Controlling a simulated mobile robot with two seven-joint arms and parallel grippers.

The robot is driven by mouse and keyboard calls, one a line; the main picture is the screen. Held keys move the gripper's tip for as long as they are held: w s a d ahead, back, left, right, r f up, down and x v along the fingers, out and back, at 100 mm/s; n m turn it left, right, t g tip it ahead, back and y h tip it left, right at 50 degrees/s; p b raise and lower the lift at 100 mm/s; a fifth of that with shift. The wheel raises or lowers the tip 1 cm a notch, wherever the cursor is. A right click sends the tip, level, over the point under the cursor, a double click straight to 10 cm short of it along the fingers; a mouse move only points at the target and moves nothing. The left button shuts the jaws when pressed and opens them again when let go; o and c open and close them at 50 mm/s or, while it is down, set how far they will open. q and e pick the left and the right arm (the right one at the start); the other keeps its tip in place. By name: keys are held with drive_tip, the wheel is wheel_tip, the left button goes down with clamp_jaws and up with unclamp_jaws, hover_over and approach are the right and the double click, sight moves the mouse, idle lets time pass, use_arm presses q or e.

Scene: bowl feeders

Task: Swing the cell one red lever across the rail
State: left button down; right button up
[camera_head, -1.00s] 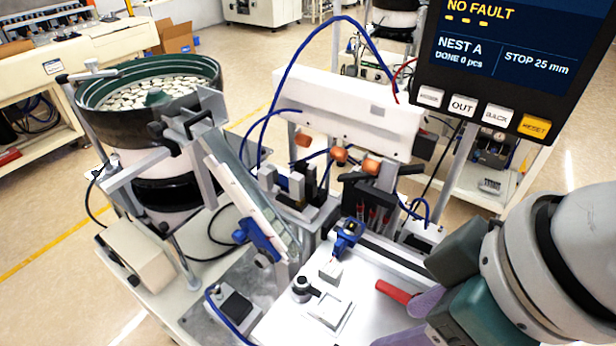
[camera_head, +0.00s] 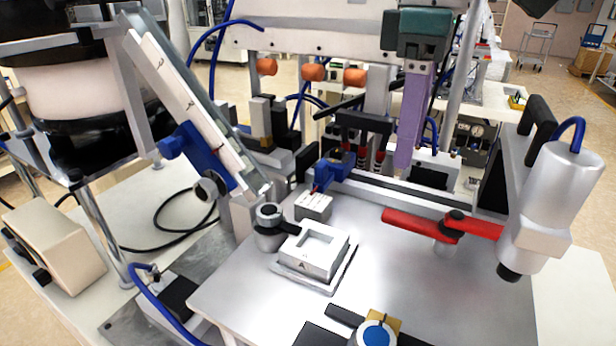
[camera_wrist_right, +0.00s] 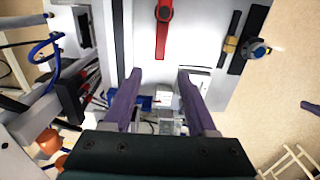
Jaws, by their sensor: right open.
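The red lever (camera_head: 415,225) lies nearly level across the right part of the metal plate. It has a black pivot knob, and its right end reaches near the grey camera-like cylinder. The lever runs roughly alongside and in front of the dark-topped rail (camera_head: 375,186). It also shows at the top of the right wrist view (camera_wrist_right: 162,38). My right gripper (camera_head: 404,168) points down near the rail, behind the lever's left end, and does not appear to touch it. In the right wrist view its two purple fingers (camera_wrist_right: 158,74) are apart with nothing held between them. My left gripper is not in view.
A white block nest (camera_head: 340,262) and a round-topped post (camera_head: 268,222) stand left of the lever. The grey cylinder (camera_head: 560,190) stands at the right. A blue knob (camera_head: 375,335) is at the front.

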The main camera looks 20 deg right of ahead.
sight(394, 214)
wheel_tip(394, 214, down, 10)
drive_tip(key=shift+r, duration=0.2)
clamp_jaws()
idle(0.5)
idle(1.0)
